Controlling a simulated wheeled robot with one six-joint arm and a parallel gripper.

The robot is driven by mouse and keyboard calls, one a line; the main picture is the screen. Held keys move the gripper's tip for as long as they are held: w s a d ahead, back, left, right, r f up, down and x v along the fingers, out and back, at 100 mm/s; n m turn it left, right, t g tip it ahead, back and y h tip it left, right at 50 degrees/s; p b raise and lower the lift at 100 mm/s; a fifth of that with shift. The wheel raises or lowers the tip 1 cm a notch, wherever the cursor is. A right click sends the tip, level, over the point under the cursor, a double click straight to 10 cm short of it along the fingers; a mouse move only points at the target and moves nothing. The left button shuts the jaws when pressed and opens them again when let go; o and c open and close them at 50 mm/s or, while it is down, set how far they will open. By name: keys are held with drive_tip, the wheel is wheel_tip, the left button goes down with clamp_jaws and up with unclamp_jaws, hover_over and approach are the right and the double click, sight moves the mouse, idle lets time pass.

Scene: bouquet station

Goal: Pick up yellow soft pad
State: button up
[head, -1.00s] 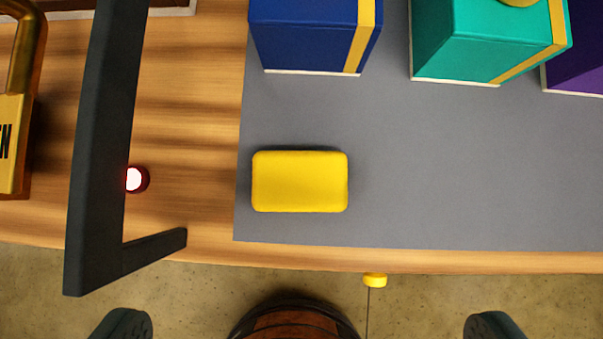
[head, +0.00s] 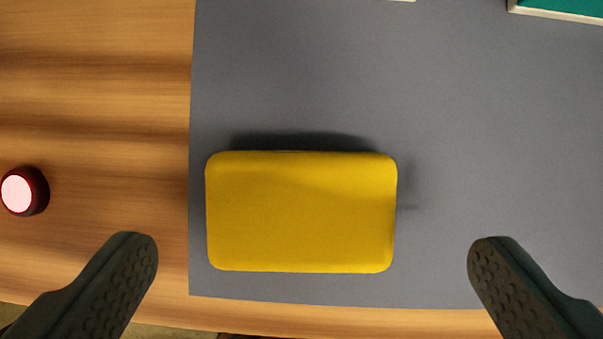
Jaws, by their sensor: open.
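The yellow soft pad (head: 301,212) lies flat on the grey mat (head: 420,80), near the mat's front left corner. It is a rounded rectangle, wider than it is deep. My gripper (head: 313,245) is open and empty. Its two dark fingers show at the lower left and lower right of the view, one on each side of the pad and apart from it. The gap between the fingertips is wider than the pad. Shadows fall on the mat behind the pad and to its right.
A red button with a lit pale top (head: 22,191) sits on the wooden table (head: 95,90) at the left. The edge of a teal box (head: 570,6) shows at the top right. The table's front edge runs along the bottom. The mat behind the pad is clear.

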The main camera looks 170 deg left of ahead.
sight(299, 217)
drive_tip(key=shift+a+x, duration=0.15)
drive_tip(key=shift+x, duration=1.15)
drive_tip(key=shift+a+x, duration=0.1)
drive_tip(key=shift+x, duration=1.2)
drive_tip(key=c, duration=1)
drive_tip(key=shift+r, duration=5)
drive_tip(key=shift+o, duration=0.8)
drive_tip(key=shift+s, duration=0.1)
drive_tip(key=shift+c, duration=0.4)
